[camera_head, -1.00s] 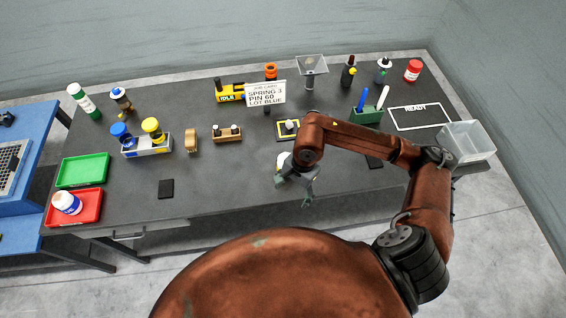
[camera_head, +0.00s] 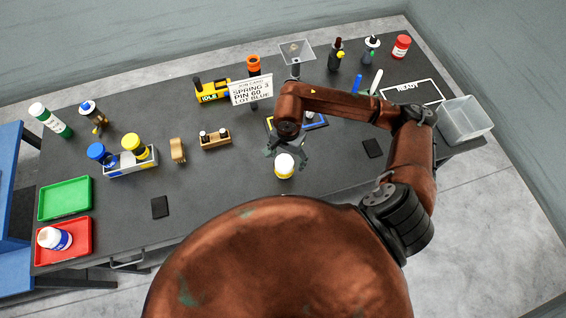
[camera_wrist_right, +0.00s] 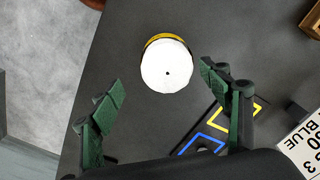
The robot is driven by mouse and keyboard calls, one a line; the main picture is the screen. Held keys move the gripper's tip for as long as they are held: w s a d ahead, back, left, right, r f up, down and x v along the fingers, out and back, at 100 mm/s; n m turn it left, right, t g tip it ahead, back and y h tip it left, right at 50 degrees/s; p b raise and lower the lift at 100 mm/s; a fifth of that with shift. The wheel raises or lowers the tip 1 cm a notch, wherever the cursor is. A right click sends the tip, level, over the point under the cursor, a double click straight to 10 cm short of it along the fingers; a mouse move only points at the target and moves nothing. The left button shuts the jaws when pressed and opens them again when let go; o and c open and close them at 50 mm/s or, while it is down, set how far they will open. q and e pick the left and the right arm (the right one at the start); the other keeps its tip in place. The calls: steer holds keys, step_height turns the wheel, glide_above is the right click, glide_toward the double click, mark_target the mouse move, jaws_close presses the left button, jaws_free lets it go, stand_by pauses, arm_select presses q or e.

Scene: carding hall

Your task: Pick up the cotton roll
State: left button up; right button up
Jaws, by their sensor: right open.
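The cotton roll (camera_head: 284,167) is a short white cylinder with a yellow band. In the right wrist view my right gripper (camera_wrist_right: 162,82) has one finger on each side below the roll, with gaps and nothing held. My left gripper is not in view.
Yellow and blue marked squares (camera_wrist_right: 203,143) lie beside the roll. A white sign (camera_head: 251,90) and a wooden block with pegs (camera_head: 215,139) stand to the left. A dark pad (camera_head: 372,148) lies to the right. The table in front of the roll is clear.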

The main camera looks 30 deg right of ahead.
steer(key=shift+a+f, duration=0.2)
steer(key=shift+f, duration=0.25)
steer(key=f, duration=0.1)
steer(key=f+p, duration=0.1)
steer(key=f, duration=0.2)
steer(key=shift+w+a+f, duration=0.2)
steer(key=shift+w+a, duration=0.05)
steer(key=shift+w, duration=0.15)
steer(key=shift+f, duration=0.35)
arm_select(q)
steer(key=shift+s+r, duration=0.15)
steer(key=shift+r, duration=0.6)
arm_select(e)
steer(key=c, duration=1.3)
steer(key=shift+o, duration=0.2)
